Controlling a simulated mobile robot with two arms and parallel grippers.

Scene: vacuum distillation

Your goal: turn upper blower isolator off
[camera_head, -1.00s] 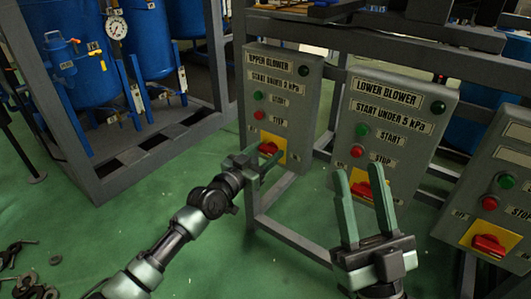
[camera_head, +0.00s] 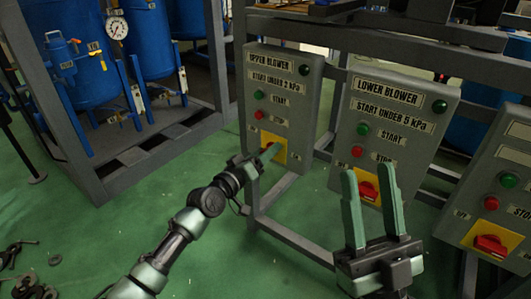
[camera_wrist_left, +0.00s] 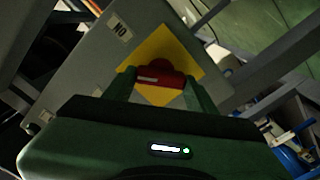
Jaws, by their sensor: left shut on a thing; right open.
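The upper blower box (camera_head: 281,100) is a grey panel with a green button, a red button and a yellow plate (camera_head: 273,148) low on its face. The isolator's red handle (camera_wrist_left: 157,78) shows on the yellow plate (camera_wrist_left: 160,56) in the left wrist view. My left gripper (camera_head: 262,158) is at this plate, shut on the red handle, with its fingers (camera_wrist_left: 160,90) at either side of it. In the head view the gripper mostly hides the handle. My right gripper (camera_head: 370,195) is open and empty, in front of the lower blower box.
The lower blower box (camera_head: 395,135) stands to the right, with its own red switch (camera_head: 367,191). A third box (camera_head: 497,190) is at the far right. Grey frame bars (camera_head: 290,240) run below the boxes. Blue tanks (camera_head: 75,60) stand at the back left.

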